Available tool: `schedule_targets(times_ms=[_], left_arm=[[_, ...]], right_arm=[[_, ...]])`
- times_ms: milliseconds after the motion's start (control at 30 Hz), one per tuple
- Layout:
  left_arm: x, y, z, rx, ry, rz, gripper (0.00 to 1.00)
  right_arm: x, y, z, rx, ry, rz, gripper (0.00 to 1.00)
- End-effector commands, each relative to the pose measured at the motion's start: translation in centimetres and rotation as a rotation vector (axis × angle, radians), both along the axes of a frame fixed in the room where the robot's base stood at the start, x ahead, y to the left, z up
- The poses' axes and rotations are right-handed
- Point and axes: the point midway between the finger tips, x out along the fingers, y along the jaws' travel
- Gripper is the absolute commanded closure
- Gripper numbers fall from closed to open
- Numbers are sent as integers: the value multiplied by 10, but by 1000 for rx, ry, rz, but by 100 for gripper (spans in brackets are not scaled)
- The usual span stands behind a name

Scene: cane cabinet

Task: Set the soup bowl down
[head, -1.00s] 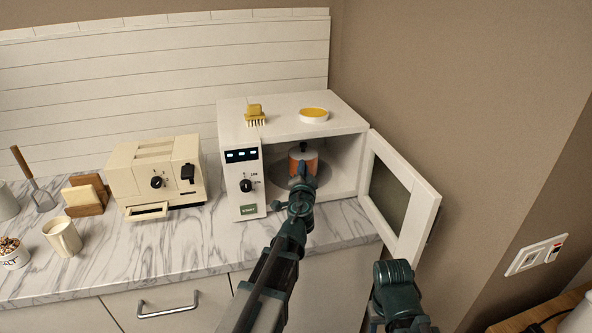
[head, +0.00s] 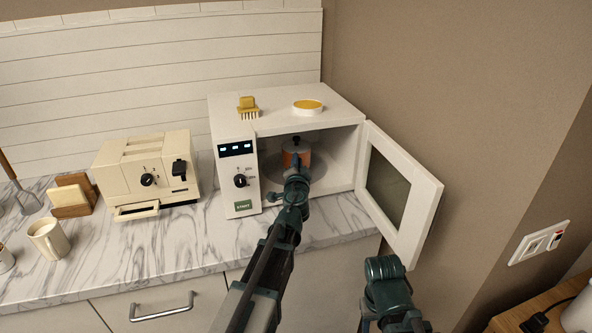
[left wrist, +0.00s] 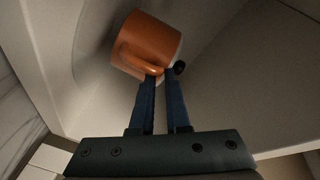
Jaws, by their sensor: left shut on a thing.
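The soup bowl is an orange vessel (head: 296,158) with a dark knob on top, upright inside the open microwave (head: 286,119). In the left wrist view the bowl (left wrist: 151,44) shows its orange side and looped handle. My left gripper (head: 297,172) reaches in through the microwave's open front. Its fingers (left wrist: 160,76) are closed at the bowl's handle. A round pale plate (head: 279,174) shows below the bowl; I cannot tell whether the bowl touches it. Part of the bowl is hidden behind my left gripper. My right arm shows at the lower right, but its fingers do not show.
The microwave door (head: 398,193) stands open to the right. A brush (head: 247,105) and a yellow-topped dish (head: 308,106) are on the microwave. A toaster (head: 146,172) and a mug (head: 47,239) stand to the left. The marble counter (head: 172,243) is clear in front.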

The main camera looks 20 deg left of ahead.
Motion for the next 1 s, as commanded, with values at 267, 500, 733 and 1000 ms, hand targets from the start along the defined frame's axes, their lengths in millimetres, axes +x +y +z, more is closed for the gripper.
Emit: schedule_targets(times_ms=[267, 500, 733, 1000], left_arm=[[0, -1, -14, 1, 0, 1, 100], [0, -1, -15, 1, 0, 1, 100], [0, -1, -15, 0, 0, 1, 56], [0, -1, -15, 0, 0, 1, 56]], right_arm=[[0, 0, -14, 0, 0, 0, 50], [0, 0, -15, 0, 0, 0, 50], [0, 0, -15, 0, 0, 0, 50], [0, 0, -15, 0, 0, 0, 50]])
